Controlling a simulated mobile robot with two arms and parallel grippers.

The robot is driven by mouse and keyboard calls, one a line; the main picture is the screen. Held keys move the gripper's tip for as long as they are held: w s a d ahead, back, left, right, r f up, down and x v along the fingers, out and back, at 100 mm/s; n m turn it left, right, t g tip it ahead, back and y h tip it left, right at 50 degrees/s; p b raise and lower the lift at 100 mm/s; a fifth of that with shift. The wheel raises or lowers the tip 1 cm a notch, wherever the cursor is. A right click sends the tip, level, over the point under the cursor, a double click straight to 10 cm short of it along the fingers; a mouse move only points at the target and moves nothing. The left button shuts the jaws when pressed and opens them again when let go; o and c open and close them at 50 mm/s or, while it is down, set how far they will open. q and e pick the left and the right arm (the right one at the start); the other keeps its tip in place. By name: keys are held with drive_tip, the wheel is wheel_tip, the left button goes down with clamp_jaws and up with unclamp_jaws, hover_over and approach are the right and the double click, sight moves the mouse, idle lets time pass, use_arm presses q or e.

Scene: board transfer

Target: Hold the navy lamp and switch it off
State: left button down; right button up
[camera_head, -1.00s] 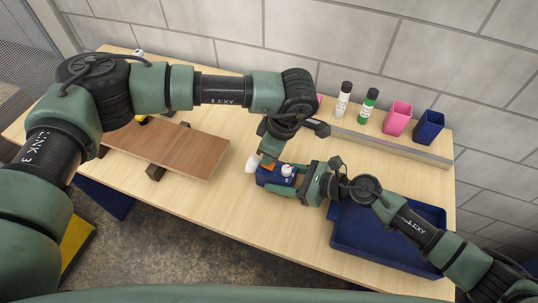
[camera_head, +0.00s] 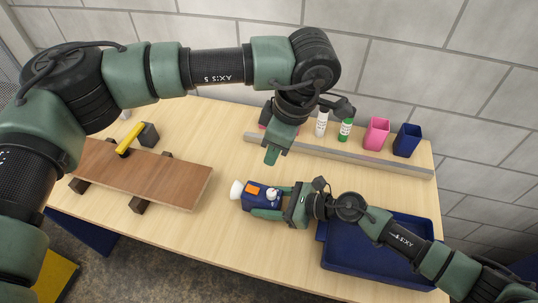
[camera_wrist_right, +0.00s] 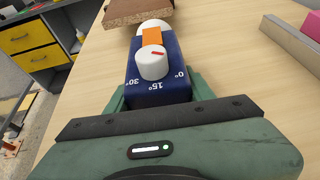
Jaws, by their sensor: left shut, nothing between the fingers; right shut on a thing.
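The navy lamp (camera_head: 254,202) lies on or just above the table, with its white head (camera_head: 236,190) pointing left. It has an orange switch part (camera_head: 253,188) and a white knob (camera_head: 271,194) on top; I cannot tell whether it is lit. In the right wrist view, the knob (camera_wrist_right: 152,63) has a red mark and stands by angle labels, with the orange part (camera_wrist_right: 151,38) beyond it. My right gripper (camera_head: 262,200) is shut on the lamp body from the right. My left gripper (camera_head: 271,156) is shut and empty, above and behind the lamp, apart from it.
A blue tray (camera_head: 345,258) is at the right.

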drive_tip(key=o, duration=1.7)
